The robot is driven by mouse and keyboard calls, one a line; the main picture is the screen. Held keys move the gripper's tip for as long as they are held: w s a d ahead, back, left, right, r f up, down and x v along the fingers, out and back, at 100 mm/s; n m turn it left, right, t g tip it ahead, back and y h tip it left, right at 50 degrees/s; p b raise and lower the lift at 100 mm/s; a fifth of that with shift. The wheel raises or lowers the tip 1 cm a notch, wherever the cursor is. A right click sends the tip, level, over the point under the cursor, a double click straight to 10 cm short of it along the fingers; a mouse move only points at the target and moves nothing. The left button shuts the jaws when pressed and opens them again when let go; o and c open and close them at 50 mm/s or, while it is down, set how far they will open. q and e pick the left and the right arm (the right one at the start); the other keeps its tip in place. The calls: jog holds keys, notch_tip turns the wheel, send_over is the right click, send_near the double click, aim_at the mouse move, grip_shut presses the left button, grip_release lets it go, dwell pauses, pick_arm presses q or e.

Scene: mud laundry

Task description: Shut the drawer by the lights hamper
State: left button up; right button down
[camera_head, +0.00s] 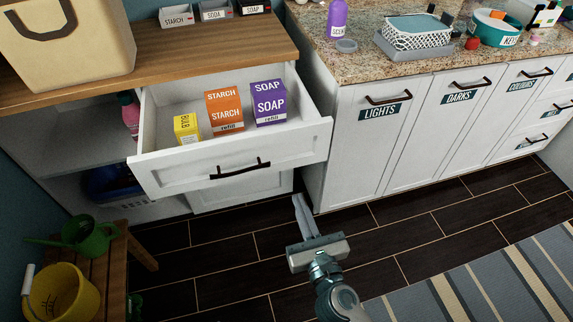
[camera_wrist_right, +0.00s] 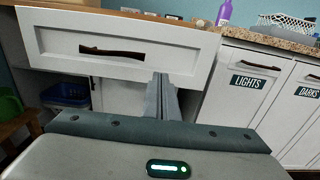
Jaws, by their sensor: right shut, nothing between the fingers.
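The white drawer (camera_head: 185,175) is pulled out to the left of the lights hamper (camera_head: 372,130). It holds a yellow box (camera_head: 186,128), an orange starch box (camera_head: 224,108) and a purple soap box (camera_head: 269,102). The drawer's dark handle (camera_head: 240,168) is on its front. My right gripper (camera_head: 301,205) is shut and empty, in front of and below the drawer front's right end. In the right wrist view the shut fingers (camera_wrist_right: 162,90) overlap the right part of the drawer front (camera_wrist_right: 60,42); contact cannot be told. My left gripper is not in view.
A wooden counter (camera_head: 190,50) with small labelled boxes is above the drawer. A slatted stool (camera_head: 110,265) with a green watering can (camera_head: 90,236) and yellow bucket (camera_head: 62,295) stands at lower left. Dark floor (camera_head: 225,250) before the drawer is clear.

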jog(key=shift+w, duration=0.55)
jog(key=p, duration=0.2)
send_near(281, 154)
jog(key=x, duration=0.5)
jog(key=shift+w+a, duration=0.15)
jog(key=shift+w, duration=0.4)
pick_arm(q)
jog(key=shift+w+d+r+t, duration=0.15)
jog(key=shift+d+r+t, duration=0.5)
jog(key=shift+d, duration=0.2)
pick_arm(e)
jog(key=shift+w, duration=0.15)
